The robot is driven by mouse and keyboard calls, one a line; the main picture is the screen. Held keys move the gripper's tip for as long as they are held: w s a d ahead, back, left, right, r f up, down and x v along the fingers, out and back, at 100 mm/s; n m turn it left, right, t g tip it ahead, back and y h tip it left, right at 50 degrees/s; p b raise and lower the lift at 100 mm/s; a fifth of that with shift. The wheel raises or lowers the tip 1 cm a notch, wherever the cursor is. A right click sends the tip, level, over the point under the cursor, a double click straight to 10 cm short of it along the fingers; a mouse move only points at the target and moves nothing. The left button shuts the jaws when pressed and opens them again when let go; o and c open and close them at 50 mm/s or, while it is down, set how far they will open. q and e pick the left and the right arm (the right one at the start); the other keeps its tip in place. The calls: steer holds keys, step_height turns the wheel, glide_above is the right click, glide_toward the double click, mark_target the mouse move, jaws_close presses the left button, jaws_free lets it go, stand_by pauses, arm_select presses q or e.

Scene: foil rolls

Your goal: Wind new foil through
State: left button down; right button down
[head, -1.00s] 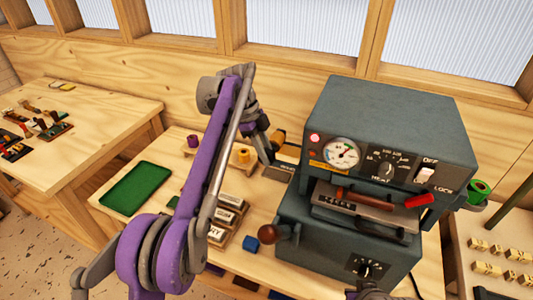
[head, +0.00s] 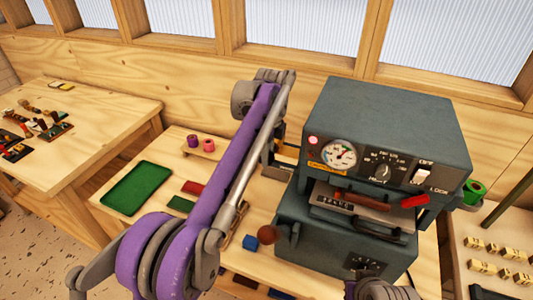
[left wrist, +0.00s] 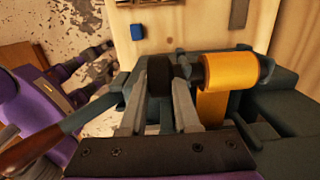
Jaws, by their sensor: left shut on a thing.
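The dark grey foil press (head: 385,125) stands right of centre in the head view, with a gauge, a heat knob and a switch. In the left wrist view my left gripper (left wrist: 165,78) is shut on a dark round knob (left wrist: 160,72). A gold foil roll (left wrist: 232,70) lies just right of the fingers, in line with the knob, with a gold strip (left wrist: 211,106) hanging below it. A green roll (head: 475,190) sits at the press's right side. My left arm mostly hides the left gripper in the head view. My right gripper's jaws cannot be made out.
Purple and pink rolls (head: 208,142) stand on a small wooden rack behind my left arm. A green tray (head: 137,188) lies on the bench at left. A brown lever knob (head: 267,234) juts from the press's left front. A blue block (head: 250,242) lies near it.

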arm_select(q)
steer(key=shift+d+f+t+y, duration=0.15)
steer(key=shift+t+y, duration=0.15)
steer(key=shift+y, duration=0.5)
steer(key=c, duration=0.6)
jaws_free()
steer(key=shift+c, duration=0.2)
steer(key=v, duration=1)
steer(key=shift+d+r+p, duration=0.2)
steer(key=shift+r+p, duration=0.1)
steer(key=shift+r, duration=0.1)
steer(key=shift+s, duration=0.1)
